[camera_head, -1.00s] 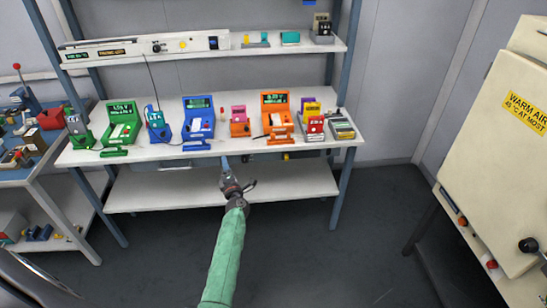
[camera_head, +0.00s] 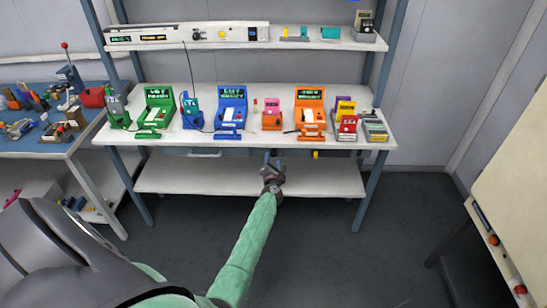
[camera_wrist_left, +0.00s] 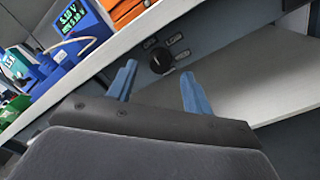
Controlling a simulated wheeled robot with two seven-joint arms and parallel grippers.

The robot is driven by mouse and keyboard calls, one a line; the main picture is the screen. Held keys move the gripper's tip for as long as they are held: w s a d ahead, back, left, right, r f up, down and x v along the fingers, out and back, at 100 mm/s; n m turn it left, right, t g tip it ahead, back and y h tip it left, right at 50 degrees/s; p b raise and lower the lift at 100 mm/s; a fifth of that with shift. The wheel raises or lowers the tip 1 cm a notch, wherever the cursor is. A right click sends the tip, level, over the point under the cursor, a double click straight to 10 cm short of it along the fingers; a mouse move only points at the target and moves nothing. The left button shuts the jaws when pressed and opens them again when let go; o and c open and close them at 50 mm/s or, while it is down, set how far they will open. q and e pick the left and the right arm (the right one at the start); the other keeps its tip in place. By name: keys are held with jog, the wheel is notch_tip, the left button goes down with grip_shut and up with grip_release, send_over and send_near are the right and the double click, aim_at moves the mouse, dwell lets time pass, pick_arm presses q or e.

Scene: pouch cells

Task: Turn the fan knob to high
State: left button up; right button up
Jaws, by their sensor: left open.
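The fingers appear short of the knob, with no contact visible. In the head view the left gripper (camera_head: 270,158) is at the bench's front edge, and I cannot make out the knob there. My right gripper is not in view.
The bench top (camera_head: 172,138) carries several coloured devices, including a blue one (camera_head: 231,105) and an orange one (camera_head: 309,108). A lower shelf (camera_head: 330,180) is bare. A small yellow part (camera_head: 316,154) is under the bench edge. A cream cabinet (camera_head: 515,190) stands at right.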

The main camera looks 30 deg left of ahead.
aim_at(274, 153)
pick_arm(q)
jog(key=shift+x, duration=1.4)
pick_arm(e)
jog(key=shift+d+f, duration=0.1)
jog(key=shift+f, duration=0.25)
pick_arm(q)
jog(key=c, duration=1)
